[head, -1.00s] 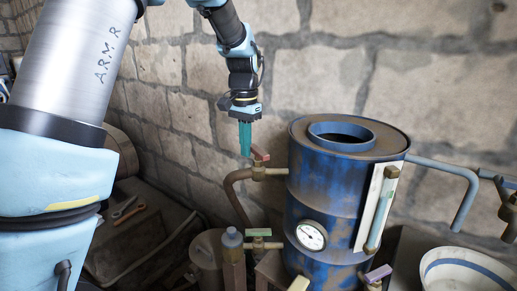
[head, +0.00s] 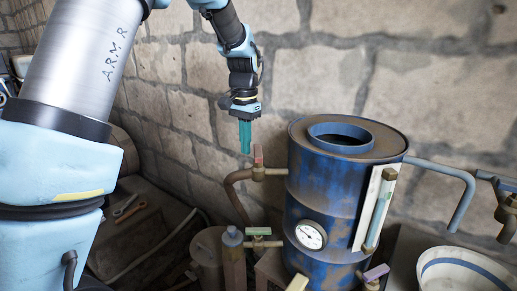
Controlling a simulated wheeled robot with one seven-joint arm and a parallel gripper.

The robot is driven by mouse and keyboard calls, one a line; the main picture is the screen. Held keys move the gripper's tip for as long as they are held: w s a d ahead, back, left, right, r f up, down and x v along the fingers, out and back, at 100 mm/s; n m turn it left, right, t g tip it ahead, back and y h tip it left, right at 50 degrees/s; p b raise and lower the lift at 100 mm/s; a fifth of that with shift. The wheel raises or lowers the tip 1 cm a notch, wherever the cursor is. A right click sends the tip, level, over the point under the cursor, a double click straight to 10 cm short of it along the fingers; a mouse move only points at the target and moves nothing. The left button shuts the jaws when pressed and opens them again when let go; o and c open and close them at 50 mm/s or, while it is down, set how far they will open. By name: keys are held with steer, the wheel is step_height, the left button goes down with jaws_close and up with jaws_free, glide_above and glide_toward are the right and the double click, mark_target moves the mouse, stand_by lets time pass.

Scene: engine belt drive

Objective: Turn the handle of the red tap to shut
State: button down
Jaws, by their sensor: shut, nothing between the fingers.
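The red tap's handle (head: 258,154) stands nearly upright on its brass body (head: 260,173), where a brown pipe meets the upper left side of the blue tank (head: 310,200). My gripper (head: 245,147) points straight down with its teal fingers shut and empty. Its fingertips are just left of the red handle, at about the height of its upper part. I cannot tell whether they touch it.
A green-handled tap (head: 258,231) sits lower left of the tank, and a purple-handled one (head: 376,273) at lower right. A gauge (head: 311,235) and a sight glass (head: 378,210) are on the tank front. A stone wall stands behind. A white basin (head: 460,270) is at right.

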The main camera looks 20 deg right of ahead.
step_height(320, 180, up, 7)
steer(key=p, duration=0.5)
steer(key=shift+f, duration=0.2)
steer(key=shift+a, duration=0.15)
steer(key=a+f+n, duration=0.2)
steer(key=a+n, duration=0.3)
steer(key=a, duration=1.1)
steer(key=s+a+f+n, duration=0.1)
steer(key=s+a+n, duration=0.2)
steer(key=s+a, duration=0.2)
steer(key=s+a+f+n+t, duration=0.1)
steer(key=s+a, duration=0.4)
steer(key=a, duration=0.6)
steer(key=shift+f+n+t, duration=0.3)
steer(key=shift+f+n, duration=0.3)
steer(key=shift+n, duration=0.4)
